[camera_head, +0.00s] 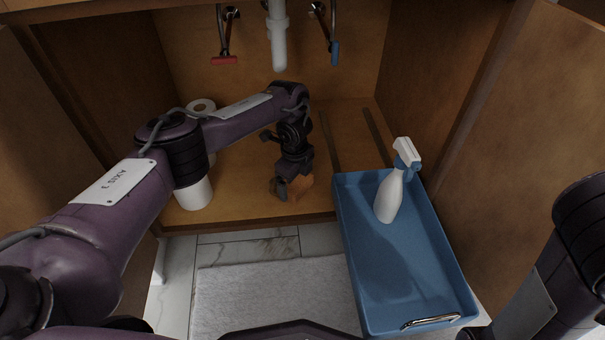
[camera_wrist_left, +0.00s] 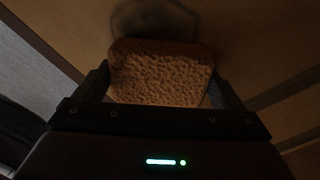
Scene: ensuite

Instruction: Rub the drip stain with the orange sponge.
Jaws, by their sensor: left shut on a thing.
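The orange sponge (camera_head: 301,187) is held between the fingers of my left gripper (camera_head: 291,186), low over the cabinet floor near its front edge. In the left wrist view the sponge (camera_wrist_left: 160,75) fills the space between the fingers of the left gripper (camera_wrist_left: 160,90). A dark, rounded mark (camera_wrist_left: 150,14), which looks like the drip stain, shows just beyond the sponge there, partly hidden by it. I cannot tell whether the sponge touches the floor. The stain is not visible in the head view. My right arm enters at the right; its gripper is out of view.
A blue tray (camera_head: 362,283) with a white spray bottle (camera_head: 389,198) sits at the right of the opening. White rolls (camera_head: 194,194) stand at the left, behind my arm. A drain pipe (camera_head: 278,42) and valves (camera_head: 225,60) hang above. A grey mat (camera_head: 270,295) lies in front.

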